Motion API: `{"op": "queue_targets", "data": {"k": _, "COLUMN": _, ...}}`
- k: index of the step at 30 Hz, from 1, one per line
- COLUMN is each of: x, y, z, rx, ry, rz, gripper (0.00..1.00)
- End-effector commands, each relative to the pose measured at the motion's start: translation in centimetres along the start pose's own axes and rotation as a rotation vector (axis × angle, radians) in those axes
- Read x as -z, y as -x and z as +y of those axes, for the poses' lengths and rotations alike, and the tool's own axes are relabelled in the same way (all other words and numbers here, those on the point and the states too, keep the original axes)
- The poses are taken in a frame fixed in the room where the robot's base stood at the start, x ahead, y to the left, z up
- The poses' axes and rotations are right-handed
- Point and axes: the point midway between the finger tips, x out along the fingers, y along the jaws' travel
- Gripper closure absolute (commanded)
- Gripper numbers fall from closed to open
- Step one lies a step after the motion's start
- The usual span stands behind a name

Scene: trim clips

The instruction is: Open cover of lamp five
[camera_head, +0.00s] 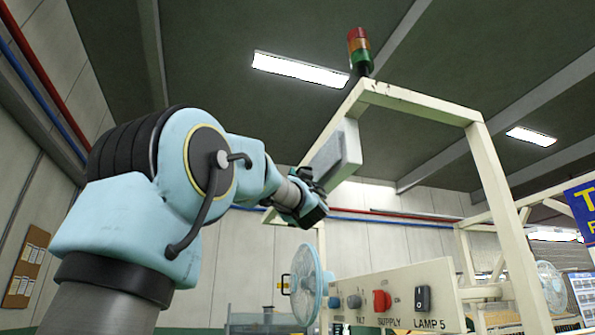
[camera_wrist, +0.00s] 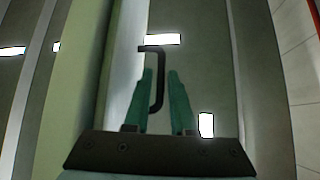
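A grey box-like lamp housing (camera_head: 338,155) is mounted under the cream overhead frame in the head view. I cannot tell there which part is its cover. My gripper (camera_head: 310,190) is at its lower left, and its fingertips are hard to make out there. In the wrist view, my gripper (camera_wrist: 161,75) has two teal fingers standing apart. A thin black bracket handle (camera_wrist: 160,62) projects from the pale surface at left, and its upright bar appears between the fingers. Visible gaps suggest it is not clamped. The black LAMP 5 switch (camera_head: 422,298) is on the control panel.
The cream frame (camera_head: 420,104) surrounds the work area, with a signal light (camera_head: 359,50) on top. The control panel (camera_head: 390,297) with a red knob (camera_head: 381,300) stands low at right. A pale blue fan (camera_head: 306,284) is beside it. The air left of the housing is open.

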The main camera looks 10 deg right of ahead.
Motion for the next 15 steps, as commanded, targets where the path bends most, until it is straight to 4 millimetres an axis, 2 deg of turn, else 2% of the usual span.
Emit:
{"op": "queue_targets", "data": {"k": 6, "x": -0.06, "y": 0.00, "z": 0.02, "rx": 0.000, "ry": -0.001, "rz": 0.000, "gripper": 0.76}}
{"op": "queue_targets", "data": {"k": 12, "x": -0.06, "y": 0.01, "z": 0.02, "rx": -0.001, "ry": -0.001, "rz": 0.000, "gripper": 0.98}}
{"op": "queue_targets", "data": {"k": 15, "x": -0.05, "y": 0.01, "z": 0.03, "rx": -0.001, "ry": -0.001, "rz": 0.000, "gripper": 1.00}}
